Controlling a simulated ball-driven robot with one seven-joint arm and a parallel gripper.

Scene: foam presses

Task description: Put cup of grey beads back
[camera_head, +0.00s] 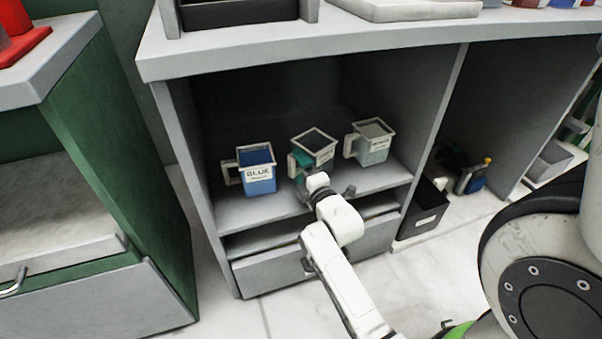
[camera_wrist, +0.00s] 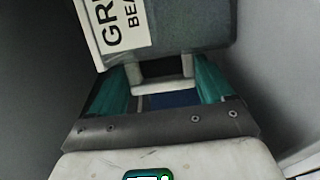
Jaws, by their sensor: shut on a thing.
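The cup of grey beads (camera_head: 320,146) is a clear square cup with a dark grey fill and a white label, in the middle of the open shelf compartment. It looks slightly turned and tilted against its neighbours. In the wrist view its grey wall and partly cut-off label (camera_wrist: 120,25) fill the top. My gripper (camera_head: 298,161), with teal fingers, is shut on the cup's handle at its near left side. The handle shows between the fingers in the wrist view (camera_wrist: 160,87). My wrist hides the cup's underside, so I cannot tell whether it touches the shelf.
A blue-bead cup (camera_head: 258,178) stands to the left on the shelf (camera_head: 240,210); a pale-filled cup (camera_head: 374,146) stands close on the right. Compartment walls flank them and the countertop (camera_head: 330,45) is overhead. A dark bin (camera_head: 424,213) stands in the right-hand bay.

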